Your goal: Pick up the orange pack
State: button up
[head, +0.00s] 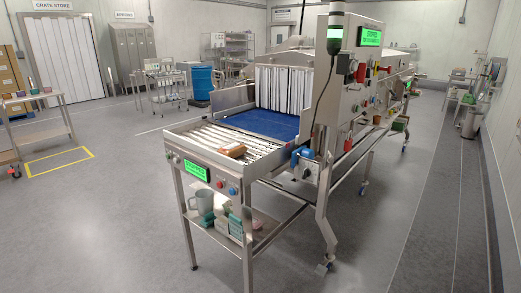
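A small orange-brown pack (232,150) lies on the metal rollers of the conveyor's front end (196,136), near the right side of the rollers. Its top looks paler than its side. Nothing is touching it from above. My gripper is not in this view.
Behind the rollers is a blue belt (262,124) leading to a white strip curtain (283,88). A tall control cabinet (345,75) stands right of the belt. A lower shelf (223,221) holds a grey jug (204,204) and boxes. The floor (110,225) in front and left is open.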

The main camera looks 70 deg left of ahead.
aim_at(233, 151)
jog(key=k+j, duration=0.25)
jog(key=j, duration=0.15)
jog(key=k+j+u, duration=0.15)
jog(key=k+j, duration=0.15)
jog(key=j, duration=0.15)
jog(key=k+j, duration=0.25)
jog(key=j, duration=0.15)
jog(key=u, duration=1.45)
